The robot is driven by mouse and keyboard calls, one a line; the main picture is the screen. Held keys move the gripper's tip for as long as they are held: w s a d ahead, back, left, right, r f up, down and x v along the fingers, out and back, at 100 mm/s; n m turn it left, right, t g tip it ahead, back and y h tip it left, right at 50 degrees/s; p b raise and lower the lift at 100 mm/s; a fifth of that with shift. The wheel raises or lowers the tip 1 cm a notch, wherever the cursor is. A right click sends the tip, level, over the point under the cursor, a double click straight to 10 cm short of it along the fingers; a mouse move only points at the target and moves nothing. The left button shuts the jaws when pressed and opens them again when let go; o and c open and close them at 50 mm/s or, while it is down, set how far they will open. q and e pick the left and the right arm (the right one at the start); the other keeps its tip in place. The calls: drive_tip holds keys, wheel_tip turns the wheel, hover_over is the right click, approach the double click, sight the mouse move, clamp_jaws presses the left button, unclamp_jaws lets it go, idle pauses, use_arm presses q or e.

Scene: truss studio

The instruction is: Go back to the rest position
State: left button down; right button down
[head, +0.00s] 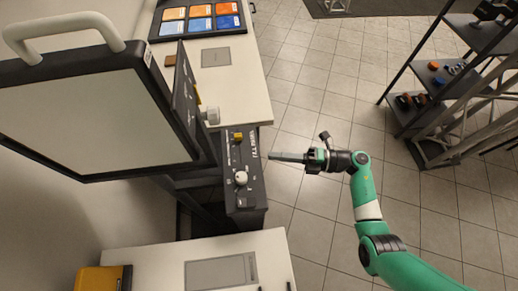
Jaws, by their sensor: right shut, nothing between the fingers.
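My right gripper (272,156) is at the end of the green arm that comes in from the lower right. It is shut and empty, with its fingers pointing left, close to the right side of the black control box (246,203). I cannot tell whether the fingertips touch the box. The box carries a yellow switch (237,137) and a white knob (241,178). My left gripper is not in view.
A large framed panel (100,118) with a pale handle stands at the left. A white table (240,90) at the back holds a tray of blue and orange bins (200,24). A front table (160,262) bears a yellow case (98,279). Dark shelves (440,72) stand right. Tiled floor lies between.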

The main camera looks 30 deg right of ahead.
drive_tip(key=shift+v, duration=0.8)
